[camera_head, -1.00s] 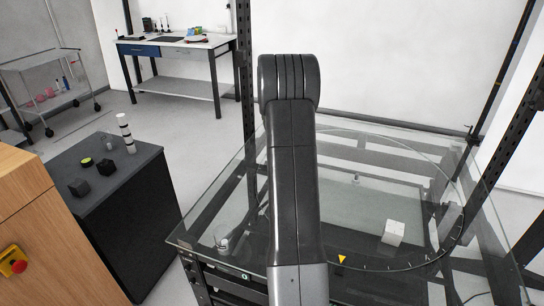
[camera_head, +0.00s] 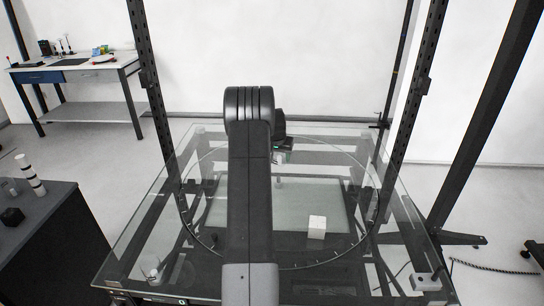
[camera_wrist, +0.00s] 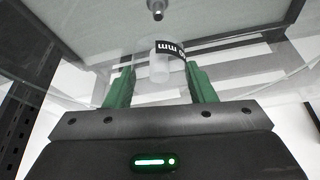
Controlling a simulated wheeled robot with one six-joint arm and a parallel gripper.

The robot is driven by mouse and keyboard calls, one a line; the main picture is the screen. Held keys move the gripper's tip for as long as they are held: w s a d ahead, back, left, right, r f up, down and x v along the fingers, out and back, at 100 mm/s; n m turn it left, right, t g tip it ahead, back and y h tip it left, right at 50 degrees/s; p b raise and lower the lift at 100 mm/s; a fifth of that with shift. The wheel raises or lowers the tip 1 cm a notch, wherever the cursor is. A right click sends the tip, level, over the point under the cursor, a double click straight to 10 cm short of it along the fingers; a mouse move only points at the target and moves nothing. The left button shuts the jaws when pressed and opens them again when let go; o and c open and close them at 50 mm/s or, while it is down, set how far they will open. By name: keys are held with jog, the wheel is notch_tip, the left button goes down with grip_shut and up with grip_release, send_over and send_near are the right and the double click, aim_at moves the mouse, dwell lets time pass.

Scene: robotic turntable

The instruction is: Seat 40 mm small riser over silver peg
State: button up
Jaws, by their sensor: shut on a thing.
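My gripper (camera_wrist: 160,78) has green fingers, shut on a small pale riser (camera_wrist: 161,64) with a black label band. Only "mm" and part of a digit are readable, so its size is not. The silver peg (camera_wrist: 157,7) shows at the top edge of the wrist view, beyond the riser and apart from it. In the head view my gripper (camera_head: 284,151) is partly hidden behind my arm, above the glass turntable. A small upright post (camera_head: 279,181), likely the peg, stands below it.
A white cube (camera_head: 316,227) sits on the turntable, right of my arm. A small clear piece (camera_head: 151,267) stands at the glass table's front left. Dark frame posts (camera_head: 152,95) rise around the table. A dark cabinet (camera_head: 50,235) with small parts is at left.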

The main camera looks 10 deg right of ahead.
jog(key=shift+b, duration=0.3)
jog(key=shift+f+b, duration=2.1)
jog(key=shift+f, duration=0.8)
jog(key=shift+b, duration=0.6)
jog(key=shift+f, duration=0.2)
jog(key=shift+f+b, duration=0.3)
jog(key=shift+b, duration=0.15)
jog(key=shift+f+b, duration=1.1)
jog(key=shift+f, duration=0.4)
jog(key=o, duration=1.1)
jog(key=shift+r, duration=0.1)
jog(key=shift+c, duration=0.2)
jog(key=shift+a+r, duration=0.1)
